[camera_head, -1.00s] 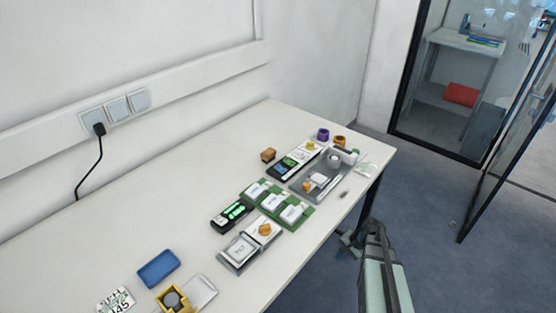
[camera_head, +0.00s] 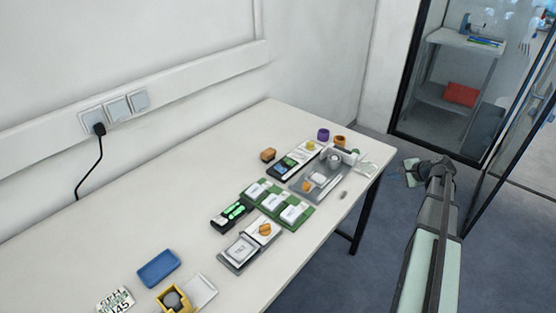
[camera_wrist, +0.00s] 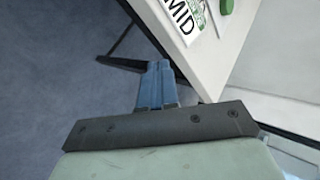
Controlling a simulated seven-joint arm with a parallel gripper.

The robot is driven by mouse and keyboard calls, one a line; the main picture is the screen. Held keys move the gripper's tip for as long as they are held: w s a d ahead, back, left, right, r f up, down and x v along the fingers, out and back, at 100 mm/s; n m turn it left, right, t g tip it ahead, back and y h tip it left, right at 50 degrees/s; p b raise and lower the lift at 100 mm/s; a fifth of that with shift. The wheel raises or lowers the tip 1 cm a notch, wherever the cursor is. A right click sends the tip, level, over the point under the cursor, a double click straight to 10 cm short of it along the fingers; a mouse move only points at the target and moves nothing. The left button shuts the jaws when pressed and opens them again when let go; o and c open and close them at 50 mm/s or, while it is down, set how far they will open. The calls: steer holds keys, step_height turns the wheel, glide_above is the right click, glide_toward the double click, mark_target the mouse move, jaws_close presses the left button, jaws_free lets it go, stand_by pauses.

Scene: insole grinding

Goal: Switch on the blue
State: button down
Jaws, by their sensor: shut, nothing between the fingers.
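A blue block-like object (camera_head: 158,268) lies on the near left part of the white table. Three white rocker-like blocks on a green base (camera_head: 275,204) sit mid-table; their lettering is too small to read. I cannot tell which part is a blue switch. My gripper's fingers (camera_wrist: 156,72) are together and empty in the wrist view, pointing past the table edge over the floor. In the head view my gripper is off the table's right side, apart from everything on it.
The white table (camera_head: 130,205) also holds a black device with green lights (camera_head: 233,213), a grey tray (camera_head: 318,190), and a yellow holder (camera_head: 174,299). The left rear tabletop is clear.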

steer(key=w+a+r+n+g, duration=0.1)
steer(key=w+a+r+n, duration=0.1)
steer(key=a+r, duration=0.2)
step_height(320, 180, up, 15)
steer(key=n+g+h, duration=0.3)
steer(key=n+g, duration=0.1)
steer(key=g, duration=0.2)
glide_above(277, 165)
steer(key=s+d, duration=0.2)
steer(key=shift+f, duration=0.1)
steer(key=f, duration=0.4)
steer(key=w+a+f, duration=0.1)
steer(key=f, duration=0.8)
steer(key=shift+w+a, duration=0.25)
steer(key=shift+f, duration=0.4)
steer(key=shift+a, duration=0.1)
